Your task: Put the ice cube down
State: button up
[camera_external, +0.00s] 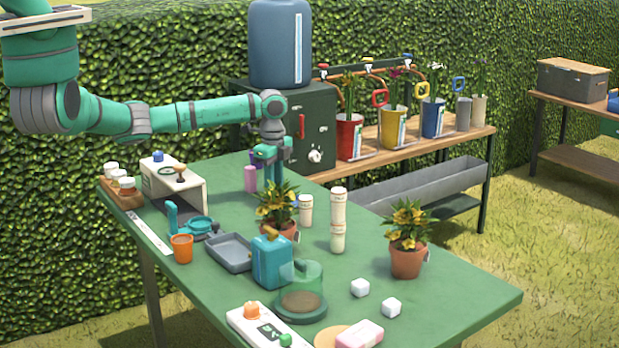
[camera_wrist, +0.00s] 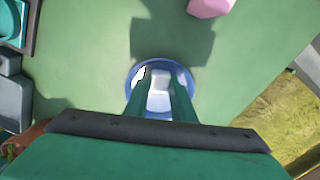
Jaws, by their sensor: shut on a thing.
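My gripper (camera_wrist: 158,84) is shut on a white ice cube (camera_wrist: 159,77), which shows between the two green fingers in the wrist view. A round dish with a blue rim (camera_wrist: 188,75) shows around and beneath the fingertips; I cannot tell whether the cube touches it. In the external view my gripper (camera_external: 273,182) points down over the far part of the green table, behind a potted yellow-flowered plant (camera_external: 277,203). The held cube and the dish cannot be made out there.
A pink-purple cylinder (camera_external: 251,178) stands just left of my gripper. White jars (camera_external: 338,225) and a second potted plant (camera_external: 407,250) stand to the right. A grey tray (camera_external: 229,252) and a blue-teal container (camera_external: 271,262) stand in front. The green tabletop (camera_external: 445,295) is clear at the right front.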

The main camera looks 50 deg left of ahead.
jog(key=o, duration=0.7)
jog(key=shift+f, duration=0.1)
notch_tip(320, 180, up, 12)
jog(key=shift+r, duration=0.2)
dwell(0.3)
